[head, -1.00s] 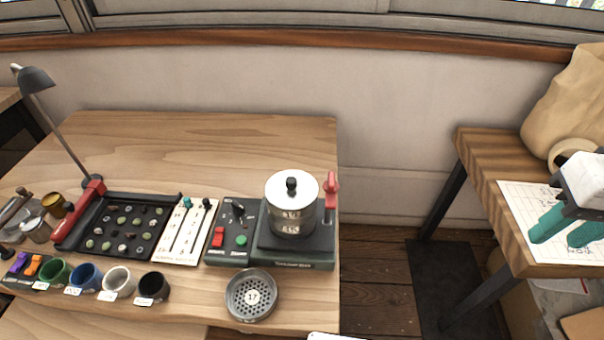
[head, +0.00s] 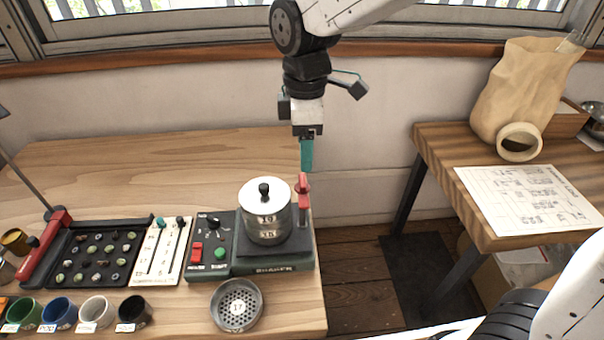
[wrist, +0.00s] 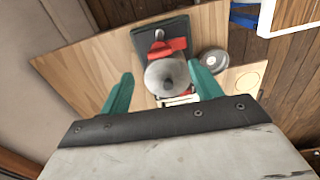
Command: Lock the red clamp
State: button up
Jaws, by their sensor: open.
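The red clamp (head: 303,188) stands upright at the right side of the silver canister (head: 266,225), on the dark green shaker base (head: 275,264). My gripper (head: 306,166) points down just above the clamp's top in the head view, apart from it as far as I can tell. Only one teal finger shows clearly there. In the wrist view my gripper (wrist: 160,88) has its two teal fingers spread wide with nothing between them. That view shows the canister (wrist: 167,76) and a red part (wrist: 166,49) beside it, beyond the fingers.
A control panel (head: 211,252), a slider board (head: 163,250) and a black bean tray (head: 98,262) stand left of the base. A perforated bowl (head: 237,306) lies in front.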

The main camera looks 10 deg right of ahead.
aim_at(302, 180)
jog(key=shift+w+a+f, duration=0.1)
jog(key=shift+a+f, duration=0.15)
jog(key=shift+f, duration=0.15)
notch_tip(302, 180, down, 7)
jog(key=shift+f, duration=0.15)
jog(key=c, duration=1)
